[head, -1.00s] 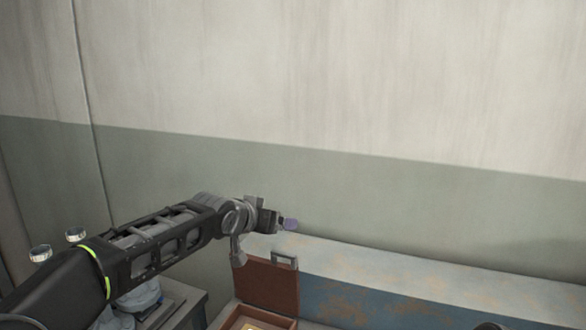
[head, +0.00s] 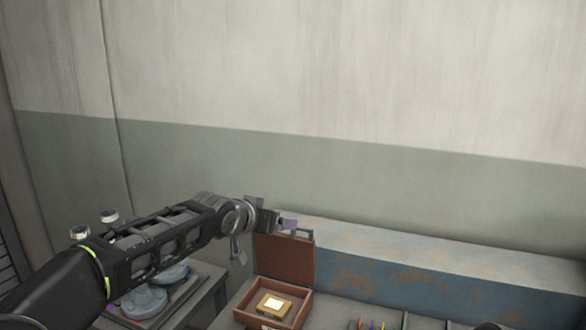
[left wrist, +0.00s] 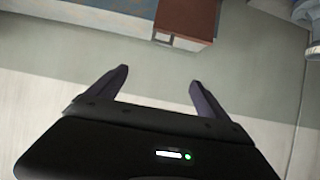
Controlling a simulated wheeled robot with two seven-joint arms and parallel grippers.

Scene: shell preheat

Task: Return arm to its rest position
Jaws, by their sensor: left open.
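My left arm reaches in from the left in the head view. My left gripper (head: 289,224) is at the end of it, in front of the wall, just above the open lid of a brown case (head: 285,262). In the left wrist view its two dark fingers (left wrist: 156,88) are spread apart with nothing between them. The case also shows there, near the top (left wrist: 187,18), beyond the fingers. My right gripper is in neither view.
The brown case holds a small block with a bright top (head: 273,305). A blue, rusty ledge (head: 375,290) runs along the wall. Round grey-blue objects (head: 145,300) sit on a stand under my left arm. Small coloured items (head: 370,325) lie at the bottom edge.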

